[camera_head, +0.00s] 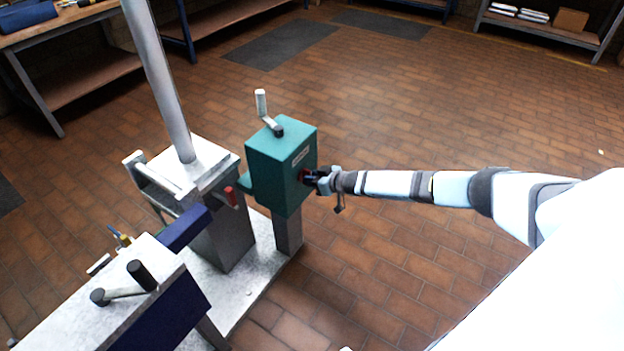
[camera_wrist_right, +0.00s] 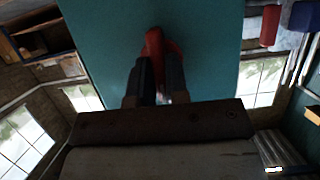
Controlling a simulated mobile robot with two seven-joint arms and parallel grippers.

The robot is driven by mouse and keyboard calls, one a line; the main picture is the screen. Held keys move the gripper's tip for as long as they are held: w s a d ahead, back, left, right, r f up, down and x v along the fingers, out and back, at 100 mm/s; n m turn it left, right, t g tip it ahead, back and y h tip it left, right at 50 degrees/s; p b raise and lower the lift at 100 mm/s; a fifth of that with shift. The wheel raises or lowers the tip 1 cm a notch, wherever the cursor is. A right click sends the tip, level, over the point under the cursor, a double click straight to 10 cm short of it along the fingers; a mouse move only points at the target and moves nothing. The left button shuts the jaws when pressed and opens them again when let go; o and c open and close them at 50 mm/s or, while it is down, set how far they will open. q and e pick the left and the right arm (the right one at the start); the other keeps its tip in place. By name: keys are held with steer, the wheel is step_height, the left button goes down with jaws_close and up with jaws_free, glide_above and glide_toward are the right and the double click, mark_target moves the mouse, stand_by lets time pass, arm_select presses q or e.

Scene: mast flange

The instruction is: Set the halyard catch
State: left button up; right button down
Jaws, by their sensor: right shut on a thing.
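A teal box (camera_head: 282,160) stands on a grey post, with a crank handle on its top. On its right face is a small red catch lever (camera_head: 304,177). My right gripper (camera_head: 312,177) reaches in from the right and is shut on this lever. In the right wrist view the red lever (camera_wrist_right: 154,48) shows between the dark fingers (camera_wrist_right: 155,80), in front of the teal face. The fingers hide the lower part of the lever. My left gripper is not in view.
Left of the box, a pale mast (camera_head: 165,85) rises from a grey pedestal with another red handle (camera_head: 231,196). A bench with a dark crank (camera_head: 140,275) stands at the lower left. Shelves line the back. The brick floor (camera_head: 450,115) is clear at the right.

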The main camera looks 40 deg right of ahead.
steer(key=c, duration=1.1)
jaws_free()
arm_select(q)
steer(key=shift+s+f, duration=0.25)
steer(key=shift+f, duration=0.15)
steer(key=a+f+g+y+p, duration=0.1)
steer(key=p, duration=0.3)
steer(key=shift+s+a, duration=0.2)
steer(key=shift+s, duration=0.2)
arm_select(e)
steer(key=v, duration=1.4)
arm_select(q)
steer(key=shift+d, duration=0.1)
arm_select(e)
steer(key=shift+w, duration=0.1)
